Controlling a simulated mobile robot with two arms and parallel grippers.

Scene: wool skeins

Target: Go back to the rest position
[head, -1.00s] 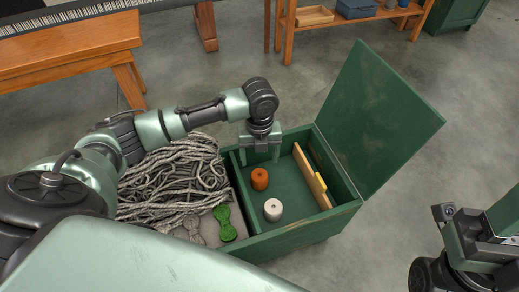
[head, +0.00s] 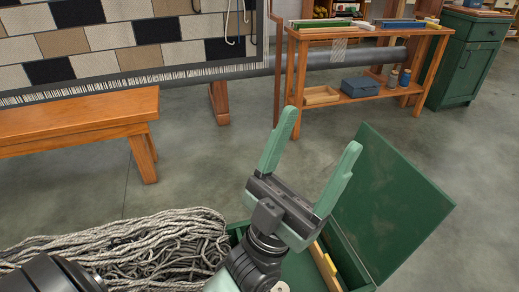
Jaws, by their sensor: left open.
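My left gripper (head: 310,152) is raised in front of the head view, with its two pale green fingers spread apart and nothing between them. It points up and away, above the green chest. My right gripper is out of view. The green chest (head: 350,270) stands open below, its lid (head: 392,205) tilted back to the right. My left arm hides much of the chest's inside. A wooden strip (head: 326,268) shows inside the chest. A grey wool heap (head: 150,245) lies to the left of the chest.
A wooden bench (head: 75,120) stands at the left, before a loom with checked cloth (head: 125,45). A wooden shelf (head: 360,100) holds a blue box (head: 361,87), a tray (head: 320,95) and small jars. A green cabinet (head: 462,62) stands at the right. The floor between is clear.

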